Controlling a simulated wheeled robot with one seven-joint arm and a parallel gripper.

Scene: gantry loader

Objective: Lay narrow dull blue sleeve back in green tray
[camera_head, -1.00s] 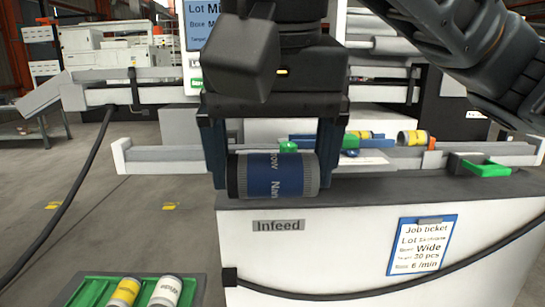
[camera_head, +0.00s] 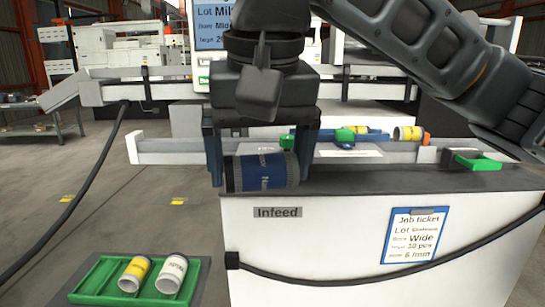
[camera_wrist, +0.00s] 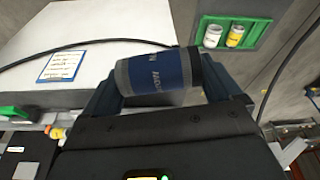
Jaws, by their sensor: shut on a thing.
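My gripper (camera_head: 262,160) is shut on the narrow dull blue sleeve (camera_head: 262,172), which lies sideways between the fingers with grey ribbed ends and the lettering "Narrow". In the wrist view the sleeve (camera_wrist: 160,72) spans both fingers. It is held in front of the infeed counter's left end. The green tray (camera_head: 95,277) is low at the bottom left of the head view, apart from the sleeve. It holds a yellow sleeve (camera_head: 134,273) and a white sleeve (camera_head: 171,273), with empty slots to their left. The tray also shows in the wrist view (camera_wrist: 262,36).
The white infeed counter (camera_head: 330,240) carries a job ticket (camera_head: 411,236) and a black cable (camera_head: 330,281). A rail (camera_head: 175,151) runs behind, with a yellow sleeve (camera_head: 408,133) on it. A small green bin (camera_head: 478,162) sits at right. Open floor lies left of the counter.

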